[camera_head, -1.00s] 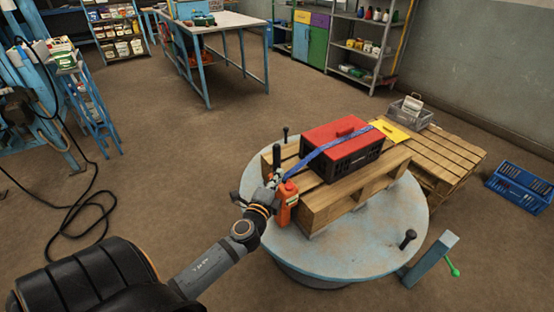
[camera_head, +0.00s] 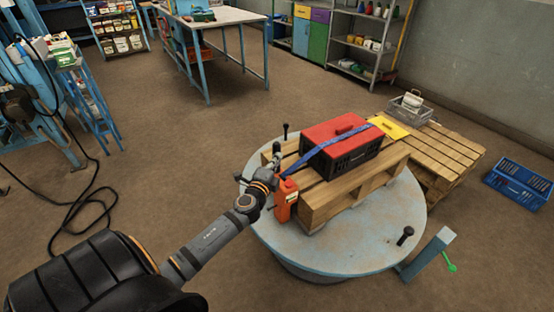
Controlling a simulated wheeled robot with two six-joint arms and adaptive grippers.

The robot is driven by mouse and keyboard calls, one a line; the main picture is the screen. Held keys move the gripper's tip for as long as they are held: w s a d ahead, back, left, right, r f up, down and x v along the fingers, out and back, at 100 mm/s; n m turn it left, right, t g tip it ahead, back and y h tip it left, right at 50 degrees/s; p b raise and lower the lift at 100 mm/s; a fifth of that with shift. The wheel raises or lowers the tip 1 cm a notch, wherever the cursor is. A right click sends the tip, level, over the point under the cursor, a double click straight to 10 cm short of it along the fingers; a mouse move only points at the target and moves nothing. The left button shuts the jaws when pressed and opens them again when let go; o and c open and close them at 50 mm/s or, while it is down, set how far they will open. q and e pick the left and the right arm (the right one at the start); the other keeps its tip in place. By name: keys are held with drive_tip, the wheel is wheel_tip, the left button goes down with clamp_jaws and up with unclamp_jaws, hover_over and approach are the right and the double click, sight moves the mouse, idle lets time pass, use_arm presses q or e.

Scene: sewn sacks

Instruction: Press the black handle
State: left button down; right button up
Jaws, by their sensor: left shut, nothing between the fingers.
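My left gripper (camera_head: 275,158) is shut and empty, beside the near left end of the wooden pallet on the round table (camera_head: 335,262). It is close to the end of the blue strap (camera_head: 318,156). Black knobbed handles stand on the table's rim: one at the back (camera_head: 285,131) and one at the front right (camera_head: 405,236). Another dark handle end (camera_head: 239,178) shows at the left rim, partly hidden by my wrist. I cannot tell whether the gripper touches anything. My right gripper is out of view.
A red-lidded black toolbox (camera_head: 347,155) is strapped on the pallet (camera_head: 330,203). An orange bottle (camera_head: 285,203) stands just right of my left wrist. A blue post with a green lever (camera_head: 428,256) stands at the right.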

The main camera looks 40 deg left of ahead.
use_arm(q)
drive_tip(key=w+a+n+g+p, duration=0.2)
drive_tip(key=a+p, duration=0.4)
drive_tip(key=p, duration=0.1)
drive_tip(key=shift+w+r+n+h+p, duration=0.2)
drive_tip(key=shift+r+n+h+p, duration=0.1)
drive_tip(key=shift+r+n+h, duration=0.1)
idle(0.3)
drive_tip(key=shift+r, duration=0.1)
idle(0.3)
